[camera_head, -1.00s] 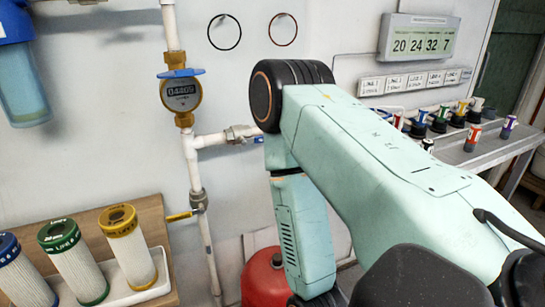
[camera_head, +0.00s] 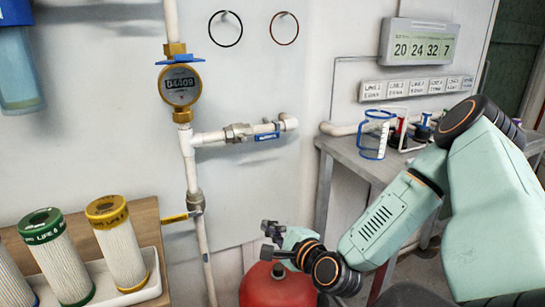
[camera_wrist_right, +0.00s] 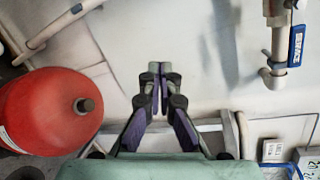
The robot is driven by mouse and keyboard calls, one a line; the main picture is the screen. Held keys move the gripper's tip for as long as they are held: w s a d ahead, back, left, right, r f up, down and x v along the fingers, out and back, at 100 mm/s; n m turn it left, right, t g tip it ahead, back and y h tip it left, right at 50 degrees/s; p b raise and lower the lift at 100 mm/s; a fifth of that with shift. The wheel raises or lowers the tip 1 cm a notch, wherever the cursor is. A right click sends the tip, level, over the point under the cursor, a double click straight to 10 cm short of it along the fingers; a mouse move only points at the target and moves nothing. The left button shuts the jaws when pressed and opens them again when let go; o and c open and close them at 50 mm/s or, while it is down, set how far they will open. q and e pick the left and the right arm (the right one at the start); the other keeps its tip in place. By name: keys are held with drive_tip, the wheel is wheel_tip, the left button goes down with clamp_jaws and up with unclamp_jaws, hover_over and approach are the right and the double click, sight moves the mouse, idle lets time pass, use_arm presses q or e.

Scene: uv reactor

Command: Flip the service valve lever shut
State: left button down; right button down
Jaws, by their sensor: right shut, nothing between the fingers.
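The service valve (camera_head: 238,132) sits on a white branch pipe on the wall, right of the round meter. Its blue lever (camera_head: 267,136) lies along the pipe, parallel to it. In the right wrist view the blue lever (camera_wrist_right: 297,45), with white lettering, is at the upper right edge. My right gripper (camera_head: 268,240) is below the valve, in front of the wall and above the red tank, apart from the lever. In the right wrist view its fingers (camera_wrist_right: 157,75) are together and empty. My left gripper is in neither view.
A red tank (camera_head: 277,287) stands below my right gripper. A second valve with a yellow lever (camera_head: 174,217) is on the vertical pipe. Filter cartridges (camera_head: 122,250) stand at lower left. A grey bench (camera_head: 345,150) with a blue-rimmed jug (camera_head: 374,135) is at right.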

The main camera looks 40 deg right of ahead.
sight(265, 136)
drive_tip(key=d+r+m+t+h, duration=0.4)
drive_tip(key=r+m, duration=0.4)
drive_tip(key=m, duration=0.7)
drive_tip(key=shift+s+d+r, duration=0.2)
drive_tip(key=shift+s+d, duration=0.25)
drive_tip(key=shift+d, duration=0.15)
drive_tip(key=shift+w, duration=0.1)
drive_tip(key=w+d+r+b, duration=0.1)
drive_tip(key=w+d+r, duration=0.2)
drive_tip(key=w+r, duration=0.3)
drive_tip(key=w, duration=0.3)
drive_tip(key=shift+r+b, duration=0.25)
drive_tip(key=shift+b, duration=0.1)
drive_tip(key=shift+w+f, duration=0.1)
